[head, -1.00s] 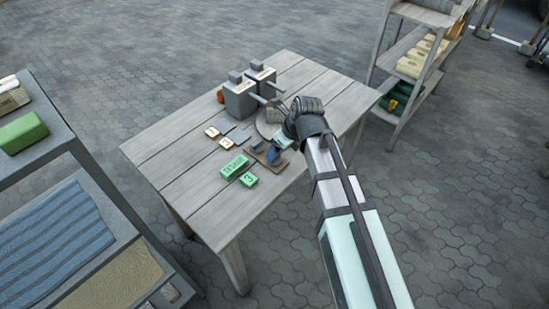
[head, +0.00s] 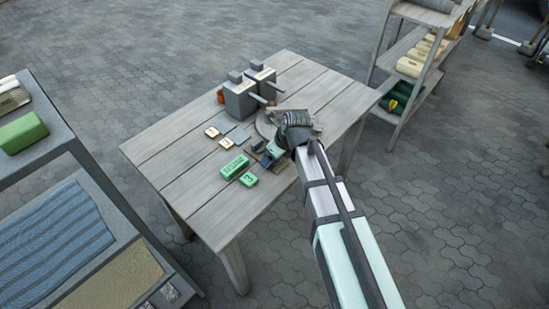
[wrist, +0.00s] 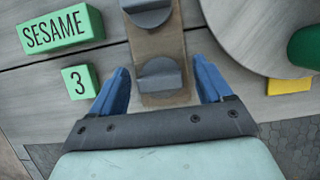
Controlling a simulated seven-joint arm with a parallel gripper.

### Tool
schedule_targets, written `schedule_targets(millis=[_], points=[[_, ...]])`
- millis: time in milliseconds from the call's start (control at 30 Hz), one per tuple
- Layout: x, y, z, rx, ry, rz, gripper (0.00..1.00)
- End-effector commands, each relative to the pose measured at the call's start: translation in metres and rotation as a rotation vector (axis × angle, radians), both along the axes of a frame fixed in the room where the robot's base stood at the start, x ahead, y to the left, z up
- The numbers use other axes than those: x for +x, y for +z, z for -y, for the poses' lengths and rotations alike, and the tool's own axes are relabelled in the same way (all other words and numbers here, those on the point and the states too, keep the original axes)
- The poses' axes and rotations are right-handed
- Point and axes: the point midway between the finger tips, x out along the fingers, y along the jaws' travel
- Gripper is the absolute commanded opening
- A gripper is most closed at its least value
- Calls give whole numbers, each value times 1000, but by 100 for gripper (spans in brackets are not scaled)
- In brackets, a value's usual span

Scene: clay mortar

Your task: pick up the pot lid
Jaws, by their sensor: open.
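A narrow brown board (wrist: 165,45) lies on the table with two grey pieces with rounded edges standing on it, one near (wrist: 158,82) and one farther (wrist: 147,12). They look like lids in a rack, but I cannot tell for sure which is the pot lid. My gripper (wrist: 161,84) is open and empty. Its blue fingers are on either side of the near grey piece, with gaps on both sides. In the head view my gripper (head: 267,154) is over the board, and my arm hides part of it.
A green SESAME block (wrist: 62,30) and a green block marked 3 (wrist: 82,81) lie left of the fingers. A large round grey disc (wrist: 262,28) lies to the right. Grey boxes with handles (head: 241,101) stand at the table's back. The table's (head: 170,157) left part is clear.

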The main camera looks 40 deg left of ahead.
Motion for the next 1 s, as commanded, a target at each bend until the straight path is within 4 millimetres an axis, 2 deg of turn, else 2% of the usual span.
schedule_targets(millis=[133,700,1000], points=[[0,1,0,0,0,0,77],[0,1,0,0,0,0,23],[0,4,0,1,0,1,22]])
